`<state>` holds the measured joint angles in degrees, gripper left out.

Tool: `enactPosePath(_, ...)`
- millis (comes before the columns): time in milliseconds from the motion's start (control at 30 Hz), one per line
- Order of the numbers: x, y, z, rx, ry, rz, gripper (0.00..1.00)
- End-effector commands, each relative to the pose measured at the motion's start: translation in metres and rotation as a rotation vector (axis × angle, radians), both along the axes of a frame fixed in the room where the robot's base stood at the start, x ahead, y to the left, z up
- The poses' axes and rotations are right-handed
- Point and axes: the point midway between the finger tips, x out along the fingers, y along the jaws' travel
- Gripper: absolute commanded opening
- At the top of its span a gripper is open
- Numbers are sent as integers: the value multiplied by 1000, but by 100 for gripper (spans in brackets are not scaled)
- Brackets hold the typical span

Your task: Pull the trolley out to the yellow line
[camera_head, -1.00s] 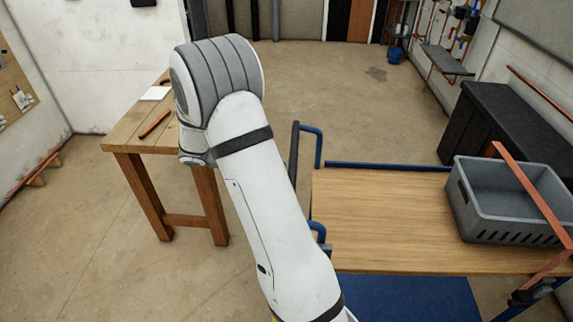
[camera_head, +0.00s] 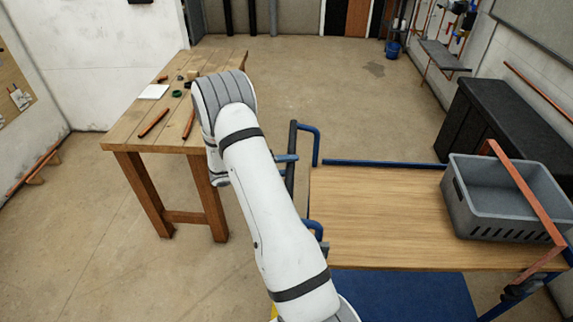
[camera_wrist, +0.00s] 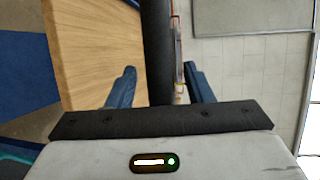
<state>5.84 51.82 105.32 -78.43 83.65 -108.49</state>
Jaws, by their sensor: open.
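The trolley has a wooden top (camera_head: 375,215), a blue frame and a blue lower shelf (camera_head: 400,297). Its dark push handle (camera_head: 292,150) stands at its left end on blue brackets. In the wrist view the dark handle bar (camera_wrist: 155,45) runs between the two blue fingers of my gripper (camera_wrist: 160,70), with the wooden top to the left. The fingers are open, with a gap showing on each side of the bar. In the head view my gripper (camera_head: 287,165) is at the handle, mostly hidden behind my arm. A small yellow patch (camera_head: 273,312) shows beside my arm; I cannot tell if it is the line.
A grey crate (camera_head: 490,222) sits on the trolley's right end, with a copper-coloured bar (camera_head: 525,190) across it. A wooden workbench (camera_head: 140,125) with pipes and small items stands close at the left. A black cabinet (camera_head: 510,130) is at the right. The floor behind is clear.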

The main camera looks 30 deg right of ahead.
Motion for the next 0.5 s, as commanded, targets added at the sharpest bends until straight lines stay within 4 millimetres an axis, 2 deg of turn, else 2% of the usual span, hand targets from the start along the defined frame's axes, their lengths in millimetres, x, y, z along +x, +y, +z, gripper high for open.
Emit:
enactPosePath(133, -2, -7, -1, 0, 0, 1, 47)
enactPosePath(367, -2, -8, -2, 1, -1, 0, 47)
enactPosePath(500, -2, -8, -2, 1, -1, 0, 35)
